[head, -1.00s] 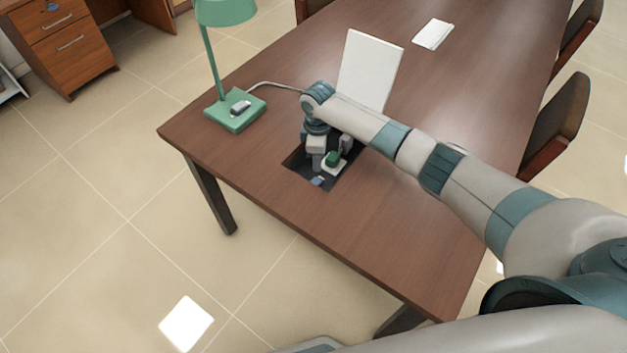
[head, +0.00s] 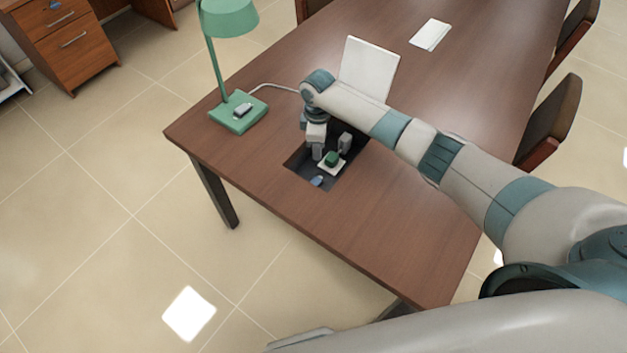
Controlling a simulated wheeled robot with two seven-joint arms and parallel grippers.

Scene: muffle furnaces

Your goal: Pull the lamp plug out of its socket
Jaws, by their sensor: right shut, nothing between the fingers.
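The green lamp plug (head: 331,159) sits on a white socket plate (head: 340,167) inside a dark recessed box in the table top. The green desk lamp (head: 238,116) stands at the table's left side, with a pale cord running from its base behind my right wrist. My right gripper (head: 318,151) points down over the recess, just left of and behind the plug, shut and empty. It appears apart from the plug, but the exact gap is hard to judge. My left gripper is out of view.
A white lid (head: 369,68) stands upright behind the recess (head: 304,174). A small blue item (head: 317,181) lies at the recess's front. White papers (head: 430,35) lie farther back. The table (head: 390,225) is bare in front. Chairs (head: 550,120) stand at the right.

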